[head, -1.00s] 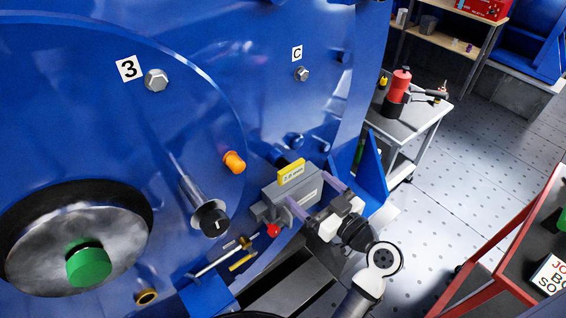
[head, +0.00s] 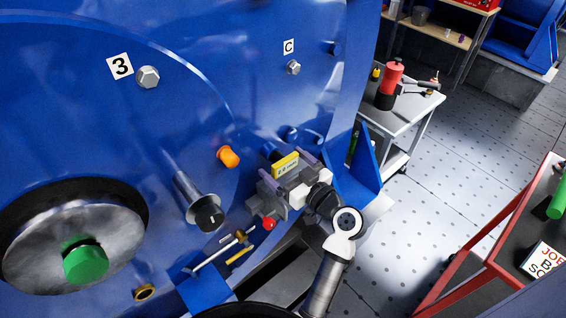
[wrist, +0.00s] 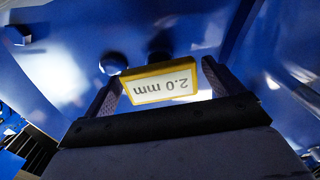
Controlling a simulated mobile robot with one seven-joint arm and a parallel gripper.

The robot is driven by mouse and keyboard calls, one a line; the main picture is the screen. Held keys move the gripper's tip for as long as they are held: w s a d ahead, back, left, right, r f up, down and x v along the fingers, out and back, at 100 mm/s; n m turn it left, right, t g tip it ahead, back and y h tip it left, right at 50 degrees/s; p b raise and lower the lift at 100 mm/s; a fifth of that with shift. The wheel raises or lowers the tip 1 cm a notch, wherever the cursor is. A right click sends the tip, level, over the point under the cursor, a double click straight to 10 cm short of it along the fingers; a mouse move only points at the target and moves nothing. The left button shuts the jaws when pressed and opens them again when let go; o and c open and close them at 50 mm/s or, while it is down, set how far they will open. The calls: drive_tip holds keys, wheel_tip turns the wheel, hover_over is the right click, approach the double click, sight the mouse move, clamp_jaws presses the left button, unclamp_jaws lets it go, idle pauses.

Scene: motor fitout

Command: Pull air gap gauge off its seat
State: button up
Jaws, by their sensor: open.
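The air gap gauge shows as a yellow-edged tag marked 2.0 mm (head: 285,165) at the blue motor housing, right of centre in the head view. It also shows in the wrist view, as the tag (wrist: 161,84), upside down. My gripper (head: 287,170) is open, its fingers reaching to either side of the tag. In the wrist view, my gripper (wrist: 163,88) has a finger left and right of the tag, with a visible gap on the left. The gauge's lower part and seat are hidden by my gripper.
A red knob (head: 269,224), a black-ended cylinder (head: 208,215) and an orange plug (head: 228,156) stick out nearby. A blue bracket (head: 363,168) stands to the right. A white-topped cart (head: 405,110) and a red-framed cart (head: 478,255) flank clear floor (head: 420,190).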

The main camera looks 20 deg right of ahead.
sight(287, 167)
drive_tip(key=shift+w+a, duration=0.2)
drive_tip(key=shift+w, duration=0.4)
drive_tip(key=shift+b, duration=0.85)
idle(0.6)
drive_tip(key=c, duration=1.3)
drive_tip(key=shift+b+v, duration=1)
drive_tip(key=shift+v, duration=2)
drive_tip(key=shift+s, duration=0.15)
